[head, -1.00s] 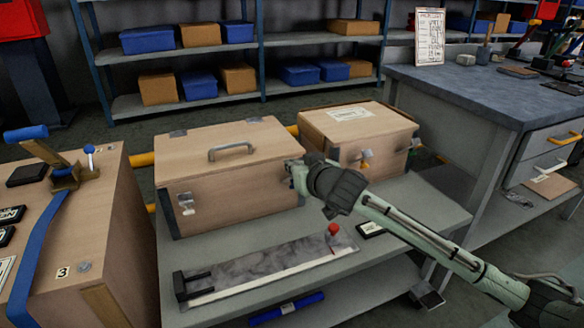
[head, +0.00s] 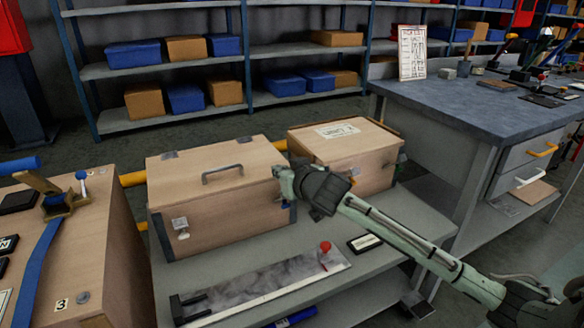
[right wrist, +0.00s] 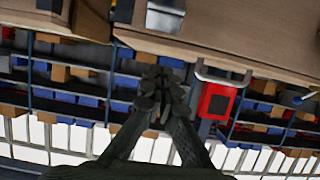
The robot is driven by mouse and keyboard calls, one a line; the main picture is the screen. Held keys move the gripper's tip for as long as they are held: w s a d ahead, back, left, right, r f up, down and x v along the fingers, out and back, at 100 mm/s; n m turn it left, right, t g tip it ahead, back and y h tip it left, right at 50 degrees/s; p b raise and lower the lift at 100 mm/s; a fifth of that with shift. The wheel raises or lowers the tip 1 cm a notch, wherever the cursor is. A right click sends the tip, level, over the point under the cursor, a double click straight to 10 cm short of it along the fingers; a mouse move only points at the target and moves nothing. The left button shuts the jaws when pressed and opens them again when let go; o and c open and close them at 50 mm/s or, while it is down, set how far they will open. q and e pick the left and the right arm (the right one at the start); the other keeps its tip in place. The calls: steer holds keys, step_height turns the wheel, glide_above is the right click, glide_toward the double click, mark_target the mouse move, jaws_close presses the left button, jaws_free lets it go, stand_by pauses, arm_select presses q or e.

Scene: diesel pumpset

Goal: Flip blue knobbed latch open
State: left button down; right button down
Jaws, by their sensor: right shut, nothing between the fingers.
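The large wooden case (head: 215,205) has a grey handle on its closed lid and a pale knobbed latch (head: 181,228) at its front left. A small blue piece (head: 285,203) shows at its front right, just under my right gripper; it may be the blue knob of the latch, but the gripper hides most of that corner. My right gripper (head: 283,177) is shut and empty at the case's front right upper edge; I cannot tell whether it touches. The right wrist view shows its closed fingertips (right wrist: 160,85) near metal fittings (right wrist: 165,15). My left gripper is out of view.
A second wooden case (head: 350,160) stands behind my right gripper on the grey bench (head: 400,225). A plate with a red knob (head: 325,248) lies in front. A wooden cabinet (head: 90,250) with blue-handled levers stands left. A workbench (head: 470,105) is at right.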

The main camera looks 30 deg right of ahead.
steer(key=v, duration=1)
steer(key=shift+r, duration=0.1)
